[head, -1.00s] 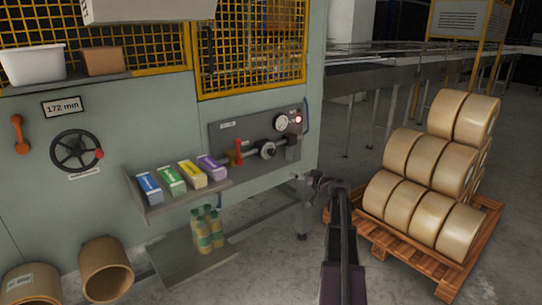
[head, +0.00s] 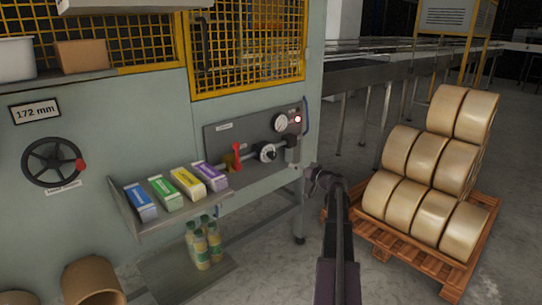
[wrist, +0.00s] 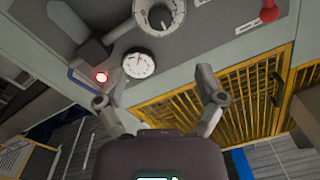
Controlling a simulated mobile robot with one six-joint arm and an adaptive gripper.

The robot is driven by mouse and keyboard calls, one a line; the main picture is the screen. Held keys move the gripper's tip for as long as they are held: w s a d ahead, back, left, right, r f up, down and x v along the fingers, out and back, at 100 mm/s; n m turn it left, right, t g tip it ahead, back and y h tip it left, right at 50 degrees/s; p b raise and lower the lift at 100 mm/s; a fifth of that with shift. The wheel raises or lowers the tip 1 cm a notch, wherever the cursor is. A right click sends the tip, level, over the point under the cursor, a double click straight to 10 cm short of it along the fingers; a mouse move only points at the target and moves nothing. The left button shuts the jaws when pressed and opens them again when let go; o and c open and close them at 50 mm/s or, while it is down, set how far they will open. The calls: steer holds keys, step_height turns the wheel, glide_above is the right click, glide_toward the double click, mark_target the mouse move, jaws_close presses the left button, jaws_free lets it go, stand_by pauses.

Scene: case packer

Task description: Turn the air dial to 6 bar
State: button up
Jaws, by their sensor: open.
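The air dial (head: 267,153), a round grey knob with a white face, sits on the dark panel (head: 220,137) of the machine. It also shows at the top of the wrist view (wrist: 160,15). A white round gauge (head: 281,122) is beside it and shows in the wrist view (wrist: 139,63) with a red needle; its reading is too small to tell. My gripper (wrist: 160,85) is open and empty in the wrist view, its fingers spread and apart from the dial. In the head view my arm is right of the panel, and the gripper's fingers are hard to make out.
A red lever (head: 237,157) is left of the dial, and a red lamp (head: 298,119) glows by the gauge. A shelf with several coloured boxes (head: 187,183) juts out below left. A pallet (head: 395,250) of large rolls stands right. Open floor lies between it and the machine.

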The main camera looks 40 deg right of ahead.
mark_target(274, 156)
steer(key=shift+w, duration=0.1)
stand_by(0.3)
steer(key=shift+w+a, duration=0.3)
steer(key=shift+w, duration=1.95)
steer(key=shift+w+a, duration=0.25)
steer(key=shift+w, duration=2)
steer(key=shift+w+a, duration=0.3)
steer(key=shift+w, duration=1.95)
steer(key=c, duration=1.2)
